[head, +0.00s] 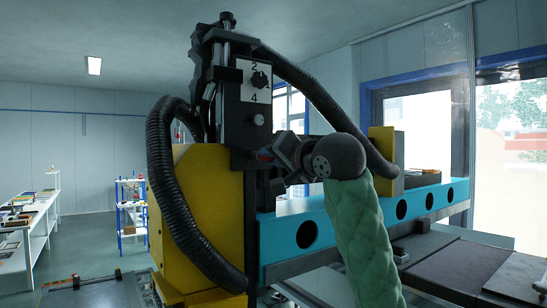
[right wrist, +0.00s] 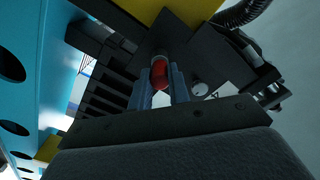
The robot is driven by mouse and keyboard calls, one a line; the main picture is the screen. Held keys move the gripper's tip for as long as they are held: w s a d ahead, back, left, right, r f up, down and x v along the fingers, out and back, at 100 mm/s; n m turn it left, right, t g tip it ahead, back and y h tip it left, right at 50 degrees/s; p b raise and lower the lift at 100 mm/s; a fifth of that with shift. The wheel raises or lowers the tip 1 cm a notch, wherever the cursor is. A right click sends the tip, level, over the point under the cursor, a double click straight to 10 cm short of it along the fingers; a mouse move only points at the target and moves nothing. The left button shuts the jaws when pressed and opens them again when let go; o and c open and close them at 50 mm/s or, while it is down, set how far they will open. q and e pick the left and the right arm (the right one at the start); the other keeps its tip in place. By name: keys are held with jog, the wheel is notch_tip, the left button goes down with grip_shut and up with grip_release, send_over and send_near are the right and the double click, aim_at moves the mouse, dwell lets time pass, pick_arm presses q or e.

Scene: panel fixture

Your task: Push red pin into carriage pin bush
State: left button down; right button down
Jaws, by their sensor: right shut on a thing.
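The red pin (right wrist: 161,74) sits between the two fingers of my right gripper (right wrist: 160,88), which is shut on it. In the head view a little of the red pin (head: 264,155) shows beside the black carriage column (head: 253,118). My right gripper (head: 283,157) reaches in from the right, close to the column. The pin's far end points at the dark carriage face (right wrist: 190,45). The bush itself is not clear, and I cannot tell how deep the pin sits. My left gripper is not in view.
A yellow housing (head: 205,205) and black corrugated hoses (head: 168,180) flank the column. A blue beam with round holes (head: 420,200) runs to the right. Shelves (head: 45,225) stand far left.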

jog(key=shift+w+a, duration=0.25)
jog(key=shift+w, duration=0.1)
jog(key=c, duration=1.2)
grip_release()
jog(key=shift+c, duration=0.2)
